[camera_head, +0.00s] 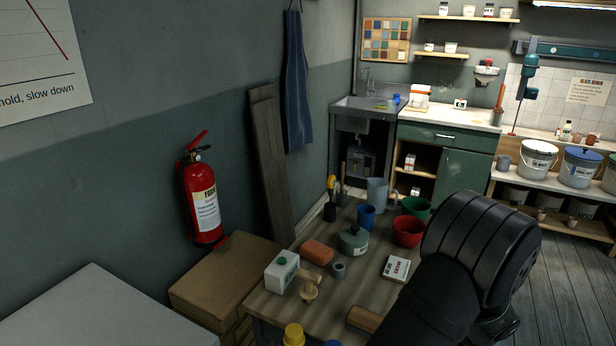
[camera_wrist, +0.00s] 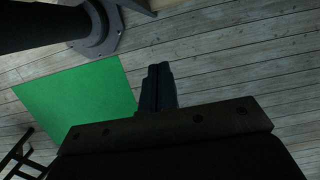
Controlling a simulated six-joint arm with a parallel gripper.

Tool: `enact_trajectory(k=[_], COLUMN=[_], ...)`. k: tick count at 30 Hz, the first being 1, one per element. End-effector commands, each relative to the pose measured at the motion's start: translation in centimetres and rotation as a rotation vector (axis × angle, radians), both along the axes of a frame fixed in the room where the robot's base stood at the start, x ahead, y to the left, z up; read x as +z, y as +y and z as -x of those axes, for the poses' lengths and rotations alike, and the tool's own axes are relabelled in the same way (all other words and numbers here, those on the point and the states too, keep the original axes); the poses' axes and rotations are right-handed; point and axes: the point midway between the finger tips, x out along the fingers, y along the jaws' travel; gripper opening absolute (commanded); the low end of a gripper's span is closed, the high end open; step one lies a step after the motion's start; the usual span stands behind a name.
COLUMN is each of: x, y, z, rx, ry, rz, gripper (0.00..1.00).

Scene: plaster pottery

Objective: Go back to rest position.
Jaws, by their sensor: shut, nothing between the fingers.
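My gripper (camera_wrist: 159,72) shows in the wrist view, with its dark fingers together and nothing between them. It is over a grey plank floor (camera_wrist: 220,60), beside a green mat (camera_wrist: 75,95) on the left. In the head view my black arm is at the lower right, in front of the wooden table. The gripper itself cannot be made out in the head view.
The wooden table (camera_head: 345,290) holds a green-capped white container (camera_head: 281,272), an orange block (camera_head: 317,252), a lidded green pot (camera_head: 354,240), a red bowl (camera_head: 408,231) and a white box (camera_head: 396,268). Cardboard boxes (camera_head: 215,285) and a fire extinguisher (camera_head: 203,200) are left of it.

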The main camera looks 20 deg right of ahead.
Motion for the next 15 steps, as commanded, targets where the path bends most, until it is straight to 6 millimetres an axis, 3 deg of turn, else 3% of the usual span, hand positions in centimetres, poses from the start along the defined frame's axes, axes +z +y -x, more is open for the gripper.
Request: enact_trajectory(k=[6,15], x=[-2.6,-3.3], y=[0.5,0.6], z=[-0.5,-0.6], rx=[0.0,0.0], ry=[0.0,-0.001], rz=[-0.001,0.001], gripper=[0.0,0.0])
